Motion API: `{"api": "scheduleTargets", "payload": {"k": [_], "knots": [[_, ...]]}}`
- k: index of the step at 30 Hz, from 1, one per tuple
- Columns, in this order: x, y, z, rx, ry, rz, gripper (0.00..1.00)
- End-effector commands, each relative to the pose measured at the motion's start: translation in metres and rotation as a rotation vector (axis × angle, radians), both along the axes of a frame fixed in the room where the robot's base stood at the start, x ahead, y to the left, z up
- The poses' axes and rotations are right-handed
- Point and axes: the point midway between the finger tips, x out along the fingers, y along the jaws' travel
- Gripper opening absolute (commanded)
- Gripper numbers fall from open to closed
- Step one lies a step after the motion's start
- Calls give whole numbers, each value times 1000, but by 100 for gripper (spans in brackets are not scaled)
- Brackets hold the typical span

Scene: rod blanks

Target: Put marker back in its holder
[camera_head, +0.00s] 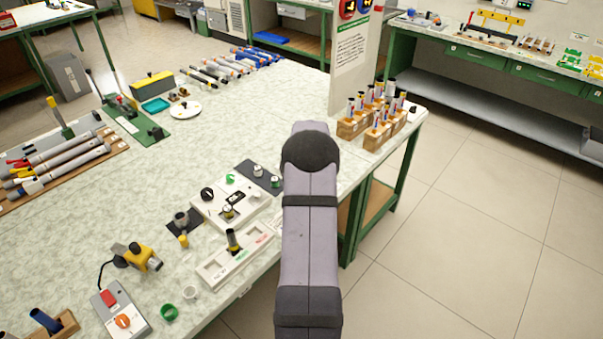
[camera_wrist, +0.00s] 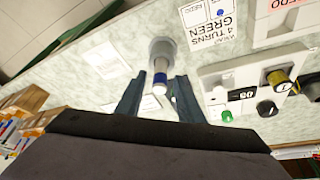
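A white marker-like piece with a blue band (camera_wrist: 160,82) points up toward the wrist camera. Its far end meets a grey cylindrical holder (camera_wrist: 162,48) on the table; how deep it sits in it I cannot tell. My gripper (camera_wrist: 158,84) has its two dark fingers apart, one on each side of the marker, with gaps visible on both sides. In the head view my arm hides the gripper, the marker and the holder.
A white panel with knobs (camera_head: 230,205) and a labelled tray (camera_head: 235,262) are left of my arm. Wooden blocks with several upright markers (camera_head: 375,122) stand near the table corner, by a tall sign (camera_head: 350,60). Printed labels (camera_wrist: 212,18) lie near the holder.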

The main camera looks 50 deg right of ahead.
Motion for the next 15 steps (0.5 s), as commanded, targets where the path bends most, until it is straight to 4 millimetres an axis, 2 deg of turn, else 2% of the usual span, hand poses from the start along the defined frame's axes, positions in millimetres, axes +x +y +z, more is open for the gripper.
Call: {"api": "scheduleTargets", "payload": {"k": [15], "knots": [[-27,16,75,-2,-1,0,34]]}}
